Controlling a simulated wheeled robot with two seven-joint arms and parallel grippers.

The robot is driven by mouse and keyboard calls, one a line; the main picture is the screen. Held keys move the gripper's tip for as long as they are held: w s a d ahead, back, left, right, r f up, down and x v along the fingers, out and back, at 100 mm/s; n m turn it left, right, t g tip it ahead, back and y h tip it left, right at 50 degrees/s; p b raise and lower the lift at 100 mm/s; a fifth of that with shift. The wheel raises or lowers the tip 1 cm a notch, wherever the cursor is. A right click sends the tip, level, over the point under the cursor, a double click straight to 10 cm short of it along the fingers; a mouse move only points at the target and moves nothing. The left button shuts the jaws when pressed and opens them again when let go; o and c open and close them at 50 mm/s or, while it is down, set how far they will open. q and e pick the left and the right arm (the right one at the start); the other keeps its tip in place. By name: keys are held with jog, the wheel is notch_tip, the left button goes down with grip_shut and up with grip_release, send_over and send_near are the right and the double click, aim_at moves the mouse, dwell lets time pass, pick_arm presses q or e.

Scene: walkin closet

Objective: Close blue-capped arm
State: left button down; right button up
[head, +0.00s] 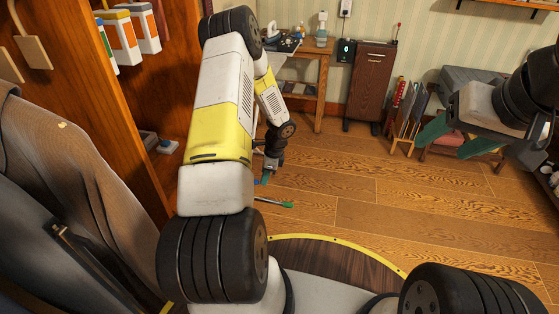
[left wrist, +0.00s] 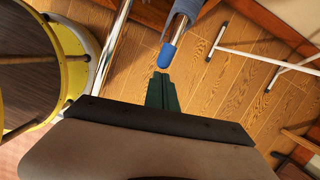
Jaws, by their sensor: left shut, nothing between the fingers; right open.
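The blue-capped arm (left wrist: 168,52) is a pale rod with a rounded blue end, at the top middle of the left wrist view. In the head view, only a small blue spot (head: 264,180) shows below my left gripper (head: 268,176); the rest is hidden. My left gripper's green fingers (left wrist: 161,78) are shut and empty, with their tips just short of the blue cap in the picture; I cannot tell whether they touch. A green-capped rod (head: 288,204) sticks out to the right, low over the floor. My right gripper (head: 446,143) is open and empty at the right.
White rods (left wrist: 245,55) stand to the right in the left wrist view, and a metal pole (left wrist: 113,50) to the left. Clothes (head: 50,190) hang at the left. A brown cabinet (head: 370,82) and a folder rack (head: 409,118) stand behind. The middle floor is mostly clear.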

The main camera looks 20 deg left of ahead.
pick_arm(q)
jog(key=shift+a, duration=0.1)
jog(key=a, duration=0.4)
jog(key=shift+s+a, duration=0.15)
jog(key=shift+a, duration=0.25)
jog(key=shift+d, duration=0.1)
